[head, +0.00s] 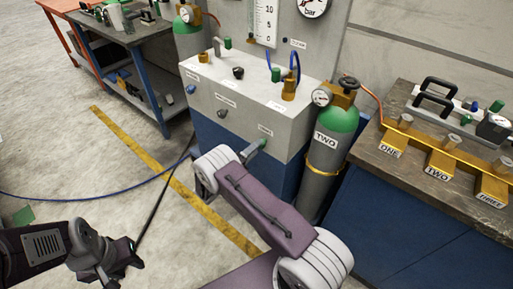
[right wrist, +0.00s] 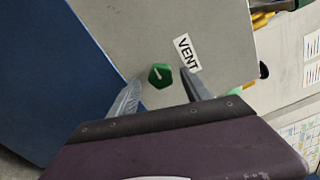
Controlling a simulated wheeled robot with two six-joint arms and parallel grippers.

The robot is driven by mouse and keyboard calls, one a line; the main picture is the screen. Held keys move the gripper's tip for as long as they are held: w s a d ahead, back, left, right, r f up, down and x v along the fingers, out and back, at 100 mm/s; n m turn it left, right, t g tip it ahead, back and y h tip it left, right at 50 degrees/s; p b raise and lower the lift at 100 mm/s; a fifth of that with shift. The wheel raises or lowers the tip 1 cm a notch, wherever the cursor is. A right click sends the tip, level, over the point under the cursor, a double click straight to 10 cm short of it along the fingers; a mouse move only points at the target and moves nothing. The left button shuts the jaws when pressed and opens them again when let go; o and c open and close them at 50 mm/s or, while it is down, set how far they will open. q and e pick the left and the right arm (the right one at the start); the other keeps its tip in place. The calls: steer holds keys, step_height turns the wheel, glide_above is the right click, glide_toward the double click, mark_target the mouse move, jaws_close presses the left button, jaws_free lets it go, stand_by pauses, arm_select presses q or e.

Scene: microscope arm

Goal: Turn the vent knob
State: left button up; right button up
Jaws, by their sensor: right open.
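The vent knob is a small green six-sided knob (right wrist: 160,76) with a pale pointer line, on the grey face of the console, beside the "VENT" label (right wrist: 187,53). In the head view, green shows at the knob's place (head: 262,143) just past my right wrist. My right gripper (right wrist: 160,79) is open, with one finger on each side of the knob. A gap shows between the knob and each finger; contact at depth cannot be told. In the head view my right arm hides most of this gripper. My left gripper (head: 119,256) is low at the left, far from the console; its jaws are unclear.
The console (head: 217,97) also carries a blue knob (head: 191,89) and a dark knob (head: 222,113). A green-topped cylinder (head: 329,132) labelled TWO stands right of it. A bench (head: 398,172) with a yellow manifold (head: 442,160) is further right. Open floor lies left.

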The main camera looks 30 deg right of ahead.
steer(key=v, duration=0.7)
steer(key=shift+a, duration=0.25)
steer(key=shift+s+d, duration=0.1)
